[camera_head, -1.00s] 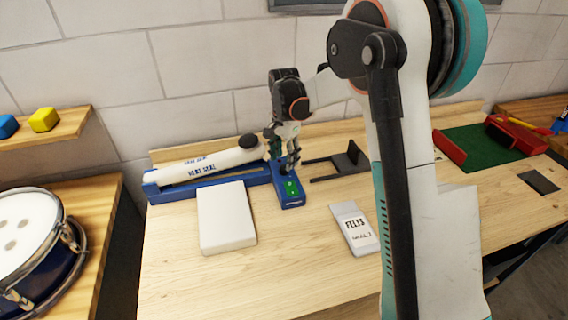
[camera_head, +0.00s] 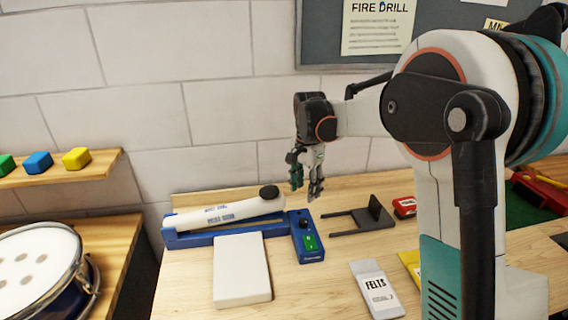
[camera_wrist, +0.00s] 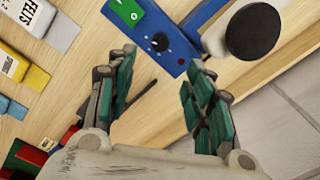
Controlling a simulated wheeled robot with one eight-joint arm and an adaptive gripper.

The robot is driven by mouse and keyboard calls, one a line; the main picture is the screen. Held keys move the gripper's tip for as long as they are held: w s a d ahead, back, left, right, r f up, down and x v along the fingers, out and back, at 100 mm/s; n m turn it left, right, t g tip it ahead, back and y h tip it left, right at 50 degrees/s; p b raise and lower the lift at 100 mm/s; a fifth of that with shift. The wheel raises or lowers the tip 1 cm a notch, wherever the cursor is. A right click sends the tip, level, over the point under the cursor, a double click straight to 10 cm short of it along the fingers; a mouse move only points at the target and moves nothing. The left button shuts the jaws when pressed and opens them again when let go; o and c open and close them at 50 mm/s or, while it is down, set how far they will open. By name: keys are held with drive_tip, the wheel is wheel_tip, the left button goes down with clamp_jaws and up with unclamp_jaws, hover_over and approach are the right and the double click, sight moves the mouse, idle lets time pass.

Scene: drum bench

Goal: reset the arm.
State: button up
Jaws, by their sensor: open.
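My gripper (camera_head: 305,190) is open and empty. It hangs in the air above the back of the bench, over the right end of the heat sealer (camera_head: 222,213). In the wrist view my gripper (camera_wrist: 160,85) shows two teal-padded fingers spread apart with nothing between them. The sealer's blue control box (camera_head: 309,252), with a green switch and a dark knob, lies beyond the fingertips. The sealer's white arm with a black round knob (camera_wrist: 253,31) is also in the wrist view. My arm's links cover part of the right of the head view.
A white block (camera_head: 241,270) lies before the sealer. A felts packet (camera_head: 376,289) and a dark stand (camera_head: 362,218) are to its right. A drum (camera_head: 40,270) stands at left, below a shelf with coloured blocks (camera_head: 38,162). The wall is behind the bench.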

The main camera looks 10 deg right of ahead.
drive_tip(key=s+r+n+t, duration=0.2)
drive_tip(key=s+r+n, duration=0.15)
drive_tip(key=s, duration=0.45)
drive_tip(key=s+r+n+t, duration=0.1)
drive_tip(key=s+r+n, duration=0.1)
drive_tip(key=s+r, duration=0.45)
drive_tip(key=s+f+n+t, duration=0.2)
drive_tip(key=s+n, duration=0.1)
drive_tip(key=s, duration=0.6)
drive_tip(key=s+f+n+t, duration=0.2)
drive_tip(key=s+f+n, duration=0.1)
drive_tip(key=s, duration=0.5)
drive_tip(key=shift+s, duration=0.35)
